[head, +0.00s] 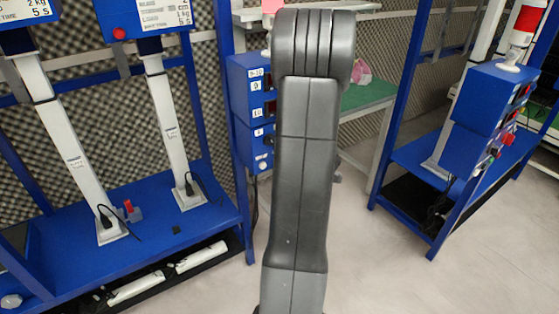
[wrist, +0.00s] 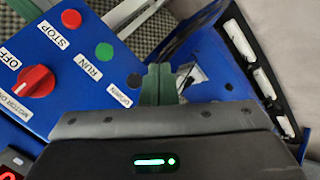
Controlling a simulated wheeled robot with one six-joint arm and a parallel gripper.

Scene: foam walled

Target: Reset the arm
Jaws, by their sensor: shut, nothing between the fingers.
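My arm (head: 303,170) stands upright in the middle of the head view, a dark grey link that hides what lies behind it. My gripper does not show in that view. In the wrist view my gripper (wrist: 159,84) shows as two greenish-grey fingers close together, shut and empty. The fingers lie in front of a blue control panel (wrist: 85,85), which has a red STOP button (wrist: 71,18), a green RUN button (wrist: 104,50) and a red rotary switch (wrist: 34,83). I cannot tell whether the fingers touch the panel.
A blue rack (head: 150,245) with pale slanted posts stands at left. Blue control boxes (head: 245,100) and a green-topped table (head: 367,96) are behind my arm. Another blue frame with a control box (head: 483,105) stands at right. The pale floor (head: 375,270) between is clear.

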